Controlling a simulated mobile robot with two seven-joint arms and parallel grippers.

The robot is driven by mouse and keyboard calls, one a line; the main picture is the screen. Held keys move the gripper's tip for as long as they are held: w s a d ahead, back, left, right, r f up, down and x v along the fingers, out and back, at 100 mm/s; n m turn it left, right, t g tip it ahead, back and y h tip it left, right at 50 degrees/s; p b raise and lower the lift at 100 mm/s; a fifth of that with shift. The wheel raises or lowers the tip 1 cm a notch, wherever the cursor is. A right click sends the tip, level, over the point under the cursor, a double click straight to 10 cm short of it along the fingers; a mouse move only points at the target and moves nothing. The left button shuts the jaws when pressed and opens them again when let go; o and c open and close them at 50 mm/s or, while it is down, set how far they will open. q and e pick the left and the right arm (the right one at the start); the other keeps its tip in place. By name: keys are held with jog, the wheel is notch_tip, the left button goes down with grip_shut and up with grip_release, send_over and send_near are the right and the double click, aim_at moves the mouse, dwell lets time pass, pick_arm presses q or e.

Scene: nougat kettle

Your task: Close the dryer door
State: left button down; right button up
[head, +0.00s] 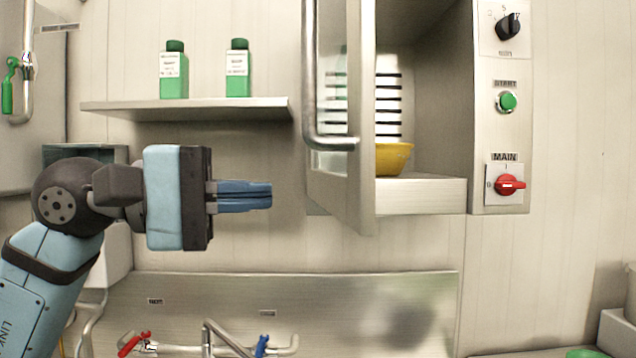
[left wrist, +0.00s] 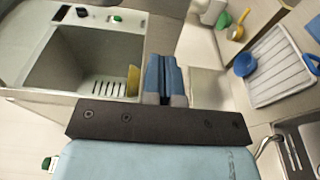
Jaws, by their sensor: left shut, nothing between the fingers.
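The dryer (head: 430,195) is a steel wall cabinet at the right of the head view. Its door (head: 360,170) stands open, swung out towards me, with a glass pane and a long steel bar handle (head: 310,70) on its left face. A yellow bowl (head: 393,158) sits inside, partly hidden by the door. My left gripper (head: 271,196) has its blue fingers shut and empty, pointing right, left of the door and apart from it. In the left wrist view the shut fingers (left wrist: 165,75) show beside the open dryer cavity (left wrist: 85,62). My right gripper is out of view.
A shelf (head: 190,108) with two green bottles (head: 174,72) is on the wall above my left gripper. Below are a steel splashback (head: 290,305) and taps (head: 225,340). A control panel (head: 503,100) flanks the dryer. The left wrist view shows a white rack (left wrist: 280,75).

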aim_at(342, 194)
pick_arm(q)
jog(key=d, duration=0.2)
jog(key=d+p, duration=0.1)
jog(key=d, duration=0.1)
jog(key=w+d, duration=0.1)
jog(key=d, duration=0.1)
jog(key=shift+r, duration=0.1)
jog(key=shift+d, duration=0.45)
